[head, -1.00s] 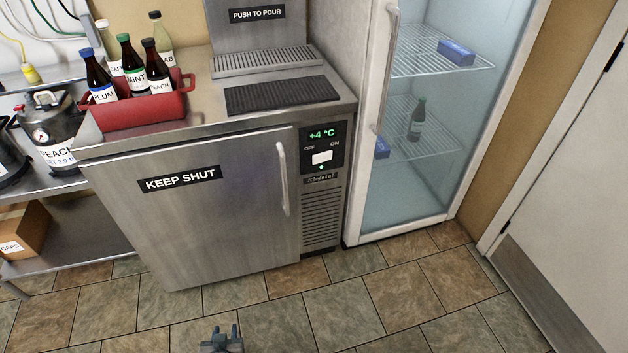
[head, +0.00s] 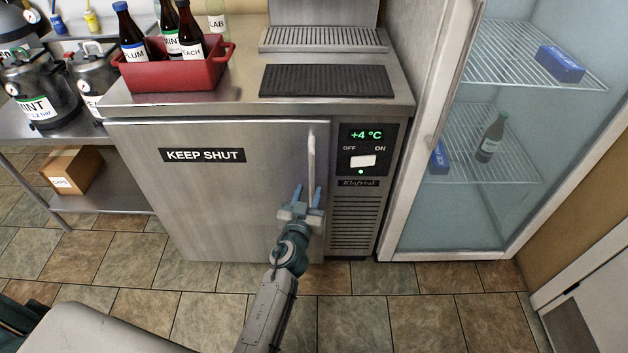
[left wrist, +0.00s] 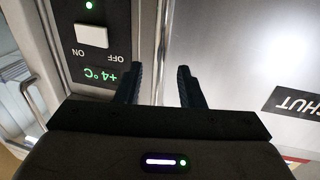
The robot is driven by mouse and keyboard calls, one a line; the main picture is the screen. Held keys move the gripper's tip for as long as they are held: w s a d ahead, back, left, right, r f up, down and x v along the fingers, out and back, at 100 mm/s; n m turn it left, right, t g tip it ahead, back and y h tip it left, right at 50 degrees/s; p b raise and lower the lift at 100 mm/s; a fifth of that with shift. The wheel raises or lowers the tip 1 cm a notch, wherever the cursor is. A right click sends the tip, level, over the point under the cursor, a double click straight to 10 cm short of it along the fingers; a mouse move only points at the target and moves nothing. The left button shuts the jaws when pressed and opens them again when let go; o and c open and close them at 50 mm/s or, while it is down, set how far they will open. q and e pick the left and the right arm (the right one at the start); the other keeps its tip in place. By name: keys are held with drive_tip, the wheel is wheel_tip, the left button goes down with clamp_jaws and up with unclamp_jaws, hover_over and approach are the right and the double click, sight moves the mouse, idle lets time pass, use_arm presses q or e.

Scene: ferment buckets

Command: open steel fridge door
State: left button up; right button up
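The steel fridge door (head: 215,205) is shut, flush with its cabinet, and bears a KEEP SHUT label. Its upright bar handle (head: 311,160) is at the door's right edge; it also shows in the left wrist view (left wrist: 161,45). My left gripper (head: 308,191) is open and empty in front of the handle's lower part. In the left wrist view, the handle lies between the two fingertips (left wrist: 160,72) in the picture. I cannot tell whether the fingers reach around it or touch it. My right gripper is not in view.
A control panel (head: 366,148) reading +4 °C is right of the door. A red crate of bottles (head: 170,75) stands on top. A glass-door fridge (head: 390,235) is at right, a shelf with kegs (head: 100,190) at left. The tiled floor (head: 130,275) in front is clear.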

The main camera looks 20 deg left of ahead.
sight(311, 184)
use_arm(q)
drive_tip(key=w, duration=0.5)
drive_tip(key=shift+a, duration=0.25)
drive_tip(key=shift+s, duration=0.1)
clamp_jaws()
